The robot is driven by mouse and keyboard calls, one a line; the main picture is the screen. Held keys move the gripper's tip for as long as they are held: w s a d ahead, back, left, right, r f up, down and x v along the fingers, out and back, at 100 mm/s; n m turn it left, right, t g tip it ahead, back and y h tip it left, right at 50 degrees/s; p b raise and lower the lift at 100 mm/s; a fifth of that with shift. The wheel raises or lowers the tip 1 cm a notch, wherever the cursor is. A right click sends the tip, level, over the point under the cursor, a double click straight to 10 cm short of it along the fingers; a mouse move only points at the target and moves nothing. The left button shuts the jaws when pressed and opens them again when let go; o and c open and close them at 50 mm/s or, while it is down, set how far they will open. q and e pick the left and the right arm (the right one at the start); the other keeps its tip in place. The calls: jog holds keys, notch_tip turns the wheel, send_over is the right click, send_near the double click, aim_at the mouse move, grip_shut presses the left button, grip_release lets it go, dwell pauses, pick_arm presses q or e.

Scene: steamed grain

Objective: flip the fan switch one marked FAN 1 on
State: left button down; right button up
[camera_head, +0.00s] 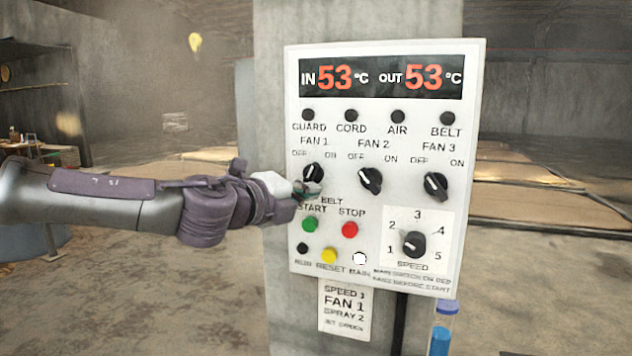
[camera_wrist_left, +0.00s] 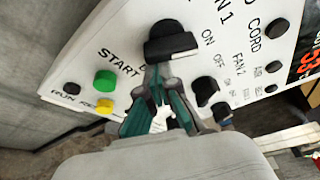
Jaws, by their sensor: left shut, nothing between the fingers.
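The FAN 1 switch (camera_head: 313,174) is a black rotary knob on the white control panel (camera_head: 472,120), below the FAN 1 label, with OFF at its upper left and ON at its upper right. In the left wrist view the shut fingertips (camera_wrist_left: 160,70) sit right against or just short of the knob (camera_wrist_left: 172,40); contact is hard to tell. My right gripper is not in view.
Close by are the FAN 2 knob (camera_head: 370,181), FAN 3 knob (camera_head: 436,186), green START button (camera_head: 310,224), red STOP button (camera_head: 349,229), yellow RESET button (camera_head: 329,255) and SPEED dial (camera_head: 413,244). A blue-filled tube (camera_head: 441,335) stands below the panel.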

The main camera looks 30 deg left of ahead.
pick_arm(q)
jog(key=shift+a+r, duration=0.1)
dwell(0.6)
jog(key=s+r, duration=0.1)
jog(key=s, duration=1.1)
jog(key=shift+a, duration=0.4)
jog(key=shift+w+r, duration=0.1)
